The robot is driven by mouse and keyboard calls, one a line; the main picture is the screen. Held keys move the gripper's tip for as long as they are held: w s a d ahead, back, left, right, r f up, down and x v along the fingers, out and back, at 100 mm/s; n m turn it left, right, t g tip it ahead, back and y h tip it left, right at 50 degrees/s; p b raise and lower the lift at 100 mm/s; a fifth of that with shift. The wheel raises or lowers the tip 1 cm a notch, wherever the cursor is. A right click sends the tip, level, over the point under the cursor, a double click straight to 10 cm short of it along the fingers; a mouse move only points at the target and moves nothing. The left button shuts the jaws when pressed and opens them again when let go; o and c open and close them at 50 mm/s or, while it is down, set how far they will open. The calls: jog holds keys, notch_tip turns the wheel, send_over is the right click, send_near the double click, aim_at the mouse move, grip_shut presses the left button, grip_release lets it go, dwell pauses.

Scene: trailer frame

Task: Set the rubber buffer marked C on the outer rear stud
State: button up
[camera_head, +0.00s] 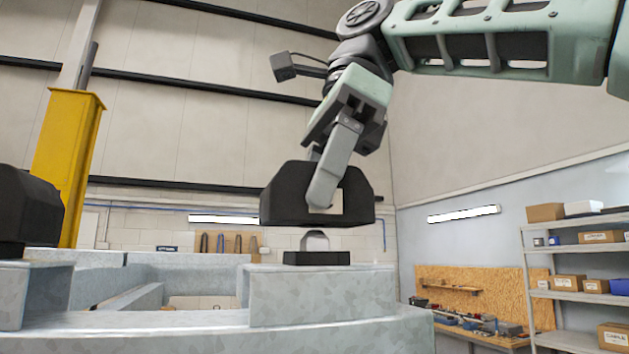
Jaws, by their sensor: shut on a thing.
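My gripper (324,192) is shut on a black rubber buffer (284,206) with sloped upper edges. One finger crosses its near face and partly covers a pale label (334,203); I cannot read a letter on it. Below the buffer, a short silver stud (315,242) stands on a black base plate (316,258) on a raised galvanized block of the trailer frame (320,297). The buffer is level and roughly over the stud, with a small gap between its underside and the plate. Whether it touches the stud's top, and its depth alignment, I cannot tell.
Another black buffer (27,208) sits on a frame block at the far left edge. A yellow post (68,150) rises behind the frame. Shelves with boxes (578,262) and a workbench (480,330) stand at the right, well behind. Space right of the held buffer is clear.

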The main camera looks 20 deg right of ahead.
jog(key=shift+f+b, duration=0.4)
jog(key=shift+f, duration=0.25)
jog(key=shift+f, duration=0.35)
jog(key=shift+f+b, duration=0.25)
jog(key=shift+b, duration=0.15)
jog(key=o, duration=1.2)
jog(key=shift+r, duration=0.1)
jog(key=shift+o, duration=0.2)
jog(key=p+v, duration=0.2)
jog(key=v, duration=0.5)
jog(key=shift+d+r, duration=0.1)
jog(key=shift+r, duration=0.15)
